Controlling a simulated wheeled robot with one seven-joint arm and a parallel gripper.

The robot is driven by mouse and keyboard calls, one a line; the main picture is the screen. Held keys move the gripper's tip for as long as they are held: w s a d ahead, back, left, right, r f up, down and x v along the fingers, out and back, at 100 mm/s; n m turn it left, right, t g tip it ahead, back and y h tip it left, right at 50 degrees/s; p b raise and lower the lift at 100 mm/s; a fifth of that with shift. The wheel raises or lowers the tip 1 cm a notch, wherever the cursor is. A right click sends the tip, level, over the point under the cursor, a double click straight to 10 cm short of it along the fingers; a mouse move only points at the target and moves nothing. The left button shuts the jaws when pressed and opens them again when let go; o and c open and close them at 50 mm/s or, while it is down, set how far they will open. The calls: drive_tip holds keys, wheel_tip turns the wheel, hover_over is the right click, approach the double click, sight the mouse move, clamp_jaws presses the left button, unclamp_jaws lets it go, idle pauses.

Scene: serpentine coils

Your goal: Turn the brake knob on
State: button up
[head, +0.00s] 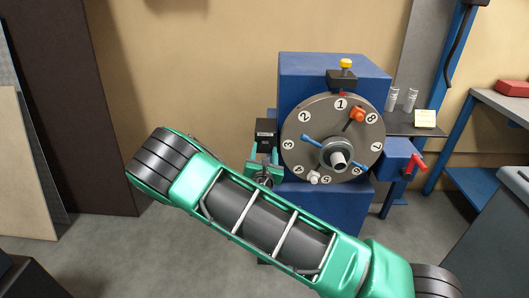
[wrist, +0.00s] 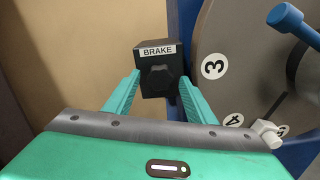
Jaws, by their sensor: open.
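The brake knob (wrist: 159,79) is a black knob on the front of a black box (wrist: 155,53) with a white label reading BRAKE. The box also shows in the head view (head: 266,133), on the left side of the blue machine. My gripper (wrist: 158,92) is open, with one green finger to the left of the box and one to the right. The knob lies between the fingers in the wrist view; I cannot tell whether they touch it. In the head view my gripper (head: 263,172) is just below the box, partly hidden by my arm.
A red-handled lever (head: 415,163) sticks out at the right. Open floor (head: 100,255) lies to the left.

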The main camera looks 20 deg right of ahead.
drive_tip(key=shift+w+d, duration=0.1)
drive_tip(key=shift+w, duration=0.15)
drive_tip(key=c, duration=1)
drive_tip(key=shift+c, duration=0.2)
